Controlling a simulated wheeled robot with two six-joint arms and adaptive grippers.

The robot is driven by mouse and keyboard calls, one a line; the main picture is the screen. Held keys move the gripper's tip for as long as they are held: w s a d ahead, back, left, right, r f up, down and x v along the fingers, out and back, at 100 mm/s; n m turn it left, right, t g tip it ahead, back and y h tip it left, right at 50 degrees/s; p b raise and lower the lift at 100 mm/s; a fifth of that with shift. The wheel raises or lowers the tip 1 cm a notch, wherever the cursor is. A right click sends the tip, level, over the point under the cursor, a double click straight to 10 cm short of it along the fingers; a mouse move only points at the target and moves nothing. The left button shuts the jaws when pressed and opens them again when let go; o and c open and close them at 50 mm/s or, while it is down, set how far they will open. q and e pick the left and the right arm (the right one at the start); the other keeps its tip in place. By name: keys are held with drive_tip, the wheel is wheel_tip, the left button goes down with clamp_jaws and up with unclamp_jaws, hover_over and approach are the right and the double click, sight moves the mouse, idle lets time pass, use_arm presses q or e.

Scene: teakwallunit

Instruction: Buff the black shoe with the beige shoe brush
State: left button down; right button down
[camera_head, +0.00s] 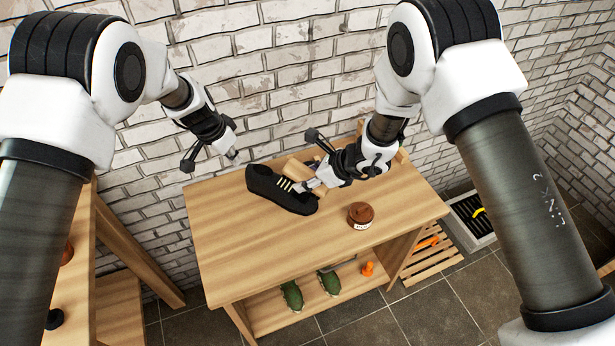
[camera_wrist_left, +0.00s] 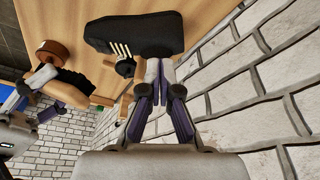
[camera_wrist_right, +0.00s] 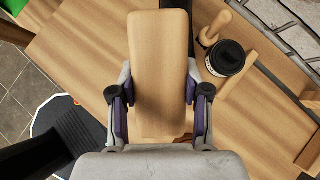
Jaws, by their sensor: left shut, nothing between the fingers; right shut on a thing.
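The black shoe (camera_head: 268,186) with pale stripes lies on the wooden table (camera_head: 225,235), and also shows in the left wrist view (camera_wrist_left: 140,35). My right gripper (camera_head: 310,183) is shut on the beige shoe brush (camera_wrist_right: 160,70), whose flat wooden back faces the right wrist camera. The brush is close beside the shoe's striped side; I cannot tell whether they touch. My left gripper (camera_head: 232,154) is shut and empty, in the air behind and left of the shoe.
A brown round pot (camera_head: 360,214) stands on the table, right of the shoe. A black jar (camera_wrist_right: 227,58) stands among wooden pieces near the brush. Green objects (camera_head: 292,296) and an orange one (camera_head: 368,268) are on the lower shelf. A brick wall (camera_head: 250,90) rises behind.

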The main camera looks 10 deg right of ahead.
drive_tip(key=shift+r, duration=0.1)
drive_tip(key=shift+s+d+r+p, duration=0.1)
drive_tip(key=shift+d+r+p, duration=0.1)
drive_tip(key=shift+r+p, duration=0.3)
drive_tip(key=shift+s+d+r+p, duration=0.15)
drive_tip(key=shift+r+p, duration=0.1)
drive_tip(key=shift+r, duration=0.6)
use_arm(q)
drive_tip(key=v, duration=0.5)
drive_tip(key=shift+d+r, duration=0.1)
drive_tip(key=shift+r, duration=0.05)
drive_tip(key=shift+w, duration=0.2)
